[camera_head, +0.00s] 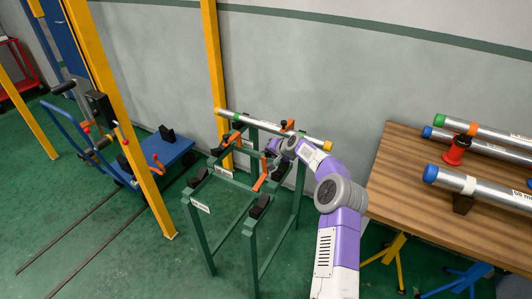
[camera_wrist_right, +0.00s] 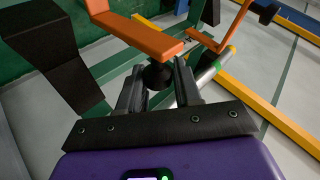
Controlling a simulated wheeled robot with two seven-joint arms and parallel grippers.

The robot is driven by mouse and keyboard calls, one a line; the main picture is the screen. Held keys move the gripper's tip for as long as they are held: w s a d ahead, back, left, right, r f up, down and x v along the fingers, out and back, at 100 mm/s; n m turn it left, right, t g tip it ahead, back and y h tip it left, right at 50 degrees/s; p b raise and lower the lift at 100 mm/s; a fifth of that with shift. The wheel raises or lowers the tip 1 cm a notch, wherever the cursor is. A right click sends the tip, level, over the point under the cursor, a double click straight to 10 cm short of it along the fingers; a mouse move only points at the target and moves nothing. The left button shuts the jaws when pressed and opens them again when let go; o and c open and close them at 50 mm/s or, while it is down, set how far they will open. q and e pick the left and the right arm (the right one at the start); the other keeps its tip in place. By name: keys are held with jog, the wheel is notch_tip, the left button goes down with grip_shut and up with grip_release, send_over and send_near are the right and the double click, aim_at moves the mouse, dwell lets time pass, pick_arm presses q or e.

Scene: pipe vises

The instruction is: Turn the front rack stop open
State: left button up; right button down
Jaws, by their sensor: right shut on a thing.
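The green rack (camera_head: 222,184) stands in the middle of the head view. The front rack stop (camera_head: 261,180) is an orange bar at the rack's inner side, partly hidden by my right gripper. In the right wrist view the orange stop (camera_wrist_right: 145,36) crosses the top, with a black knob (camera_wrist_right: 158,75) under its end. My right gripper (camera_head: 270,151) reaches in from the right. In the wrist view its fingers (camera_wrist_right: 158,88) are on both sides of the knob, shut on it. My left gripper is not in view.
A yellow post (camera_head: 215,60) stands behind. A wooden table (camera_head: 405,175) with pipes is at right. A blue cart (camera_head: 160,155) is at left.

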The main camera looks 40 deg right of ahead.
jog(key=shift+s+d+f, duration=0.1)
jog(key=shift+f, duration=0.25)
jog(key=c, duration=1.1)
grip_release()
jog(key=shift+o, duration=1)
jog(key=shift+d+f, duration=0.1)
jog(key=shift+r, duration=0.2)
jog(key=shift+s+r, duration=0.3)
jog(key=shift+r, duration=0.1)
jog(key=v, duration=0.6)
jog(key=shift+s+p, duration=0.15)
jog(key=shift+p, duration=0.3)
